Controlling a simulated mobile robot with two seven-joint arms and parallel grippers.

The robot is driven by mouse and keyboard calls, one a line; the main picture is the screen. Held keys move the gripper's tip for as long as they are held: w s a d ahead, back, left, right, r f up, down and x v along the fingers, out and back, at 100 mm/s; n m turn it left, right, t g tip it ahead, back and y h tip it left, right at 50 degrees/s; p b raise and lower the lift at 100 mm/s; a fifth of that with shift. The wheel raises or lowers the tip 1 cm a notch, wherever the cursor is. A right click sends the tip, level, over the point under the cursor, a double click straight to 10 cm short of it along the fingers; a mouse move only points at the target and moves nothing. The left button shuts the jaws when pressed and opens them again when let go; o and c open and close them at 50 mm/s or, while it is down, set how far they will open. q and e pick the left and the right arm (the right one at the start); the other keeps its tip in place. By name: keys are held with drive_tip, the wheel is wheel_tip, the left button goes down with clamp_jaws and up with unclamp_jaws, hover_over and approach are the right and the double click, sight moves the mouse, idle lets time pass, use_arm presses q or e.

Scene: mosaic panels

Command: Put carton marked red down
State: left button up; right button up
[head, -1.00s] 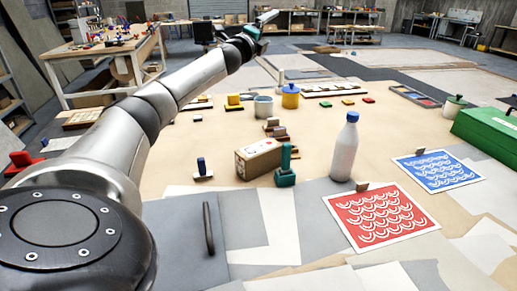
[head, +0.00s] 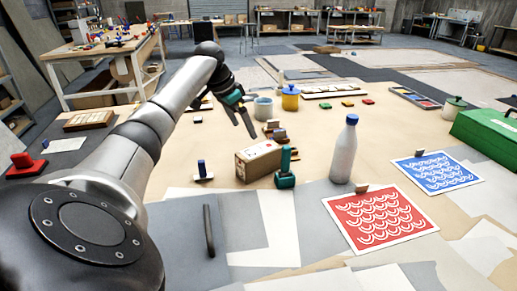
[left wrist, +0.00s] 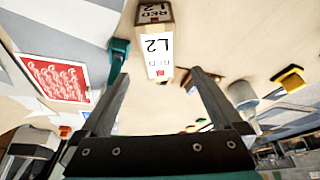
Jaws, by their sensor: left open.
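The carton (head: 259,160) is a brown cardboard box on the tabletop, left of the white bottle. In the left wrist view the carton (left wrist: 157,45) shows a white label reading "RED L2", and it lies ahead of the fingers. My left gripper (head: 244,122) is open and empty, above the table and behind the carton in the head view. In the left wrist view the open jaws (left wrist: 160,74) point towards the carton, with no visible grasp. My right gripper is not in view.
A teal-handled tool (head: 285,170) stands close against the carton's right side. A white bottle (head: 344,150) stands further right. A red patterned panel (head: 379,217) and a blue one (head: 437,171) lie at the right. A grey pot (head: 263,107) and a yellow pot (head: 290,98) stand behind.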

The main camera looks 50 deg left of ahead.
sight(255, 151)
use_arm(q)
drive_tip(key=b+x, duration=0.1)
drive_tip(key=x, duration=0.9)
drive_tip(key=shift+s+d+b, duration=0.1)
drive_tip(key=shift+d+b, duration=0.1)
drive_tip(key=shift+b, duration=0.2)
drive_tip(key=shift+b+x, duration=1.05)
drive_tip(key=shift+x, duration=1.6)
drive_tip(key=shift+s, duration=0.1)
clamp_jaws()
drive_tip(key=shift+r, duration=0.1)
